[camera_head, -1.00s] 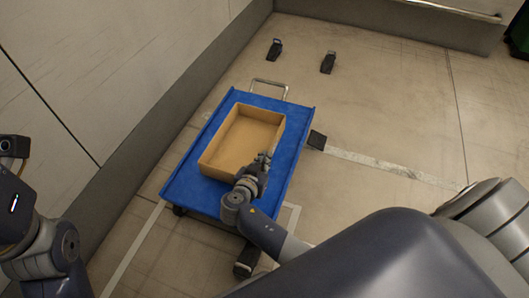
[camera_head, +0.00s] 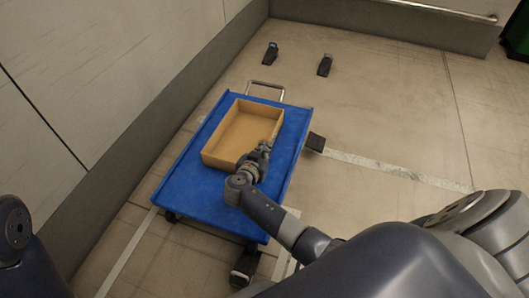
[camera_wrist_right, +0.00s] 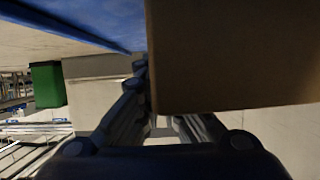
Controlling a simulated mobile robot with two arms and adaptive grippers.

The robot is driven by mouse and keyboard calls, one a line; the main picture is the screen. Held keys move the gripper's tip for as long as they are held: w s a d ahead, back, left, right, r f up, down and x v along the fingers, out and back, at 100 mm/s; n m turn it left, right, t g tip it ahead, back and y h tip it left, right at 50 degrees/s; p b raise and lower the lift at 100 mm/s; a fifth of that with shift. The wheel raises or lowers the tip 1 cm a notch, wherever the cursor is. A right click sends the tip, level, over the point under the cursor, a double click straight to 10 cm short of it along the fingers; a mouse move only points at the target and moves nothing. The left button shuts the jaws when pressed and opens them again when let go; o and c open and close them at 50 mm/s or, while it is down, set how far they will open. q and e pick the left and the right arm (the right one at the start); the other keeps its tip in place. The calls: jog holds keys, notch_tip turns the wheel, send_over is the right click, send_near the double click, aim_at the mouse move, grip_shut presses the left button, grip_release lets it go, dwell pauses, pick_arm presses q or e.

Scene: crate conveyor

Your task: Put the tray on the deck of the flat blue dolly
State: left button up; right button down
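The tray (camera_head: 220,161) is a shallow, open, tan box. It lies over the far part of the blue dolly's deck (camera_head: 195,190); I cannot tell whether its bottom fully rests there. My right gripper (camera_head: 262,152) is at the tray's near right wall, shut on it. In the right wrist view the tray's brown side (camera_wrist_right: 235,55) fills the upper right and hides part of the fingers (camera_wrist_right: 160,110). Blue deck (camera_wrist_right: 85,22) shows at upper left. My left arm shows at the left edge of the head view; its gripper is out of view.
The dolly's metal handle (camera_head: 267,88) is at its far end. Two dark wedges (camera_head: 270,54) (camera_head: 325,65) stand on the floor beyond, and dark blocks (camera_head: 315,142) (camera_head: 245,267) sit beside the dolly. A wall runs along the left. The deck's near part is bare.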

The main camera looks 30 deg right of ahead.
jog(key=c, duration=2.1)
grip_release()
jog(key=shift+f, duration=0.1)
jog(key=o, duration=0.3)
